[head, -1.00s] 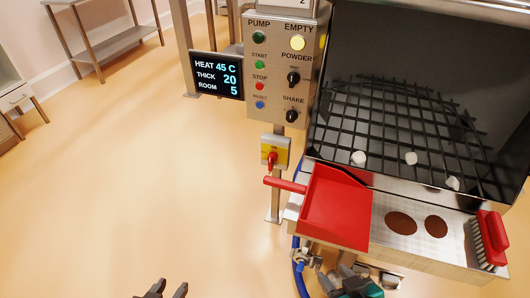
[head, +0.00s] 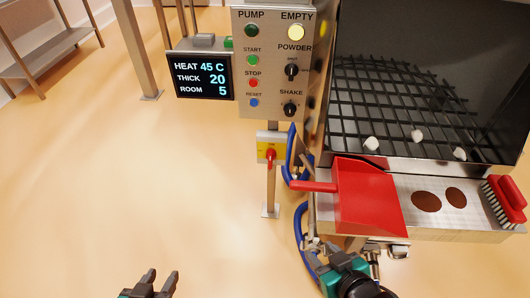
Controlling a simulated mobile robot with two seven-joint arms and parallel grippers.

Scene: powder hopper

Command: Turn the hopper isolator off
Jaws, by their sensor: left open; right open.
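The hopper isolator (head: 270,154) is a red rotary handle on a yellow plate, mounted on a thin post below the control panel (head: 273,70). Its handle looks roughly upright, but it is too small to read any marks. My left gripper (head: 159,276) is at the bottom left, open and empty, well below and left of the isolator. My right gripper (head: 317,250) is below the red scoop, beside the blue hose. It is open, its fingers partly hidden by clutter, and it is apart from the isolator.
The red scoop (head: 368,196) lies on the metal tray, its handle jutting left near the isolator. A blue hose (head: 300,225) loops just right of the post. A red brush (head: 508,199) sits at right. A display (head: 203,77) hangs left of the panel. Open floor lies left.

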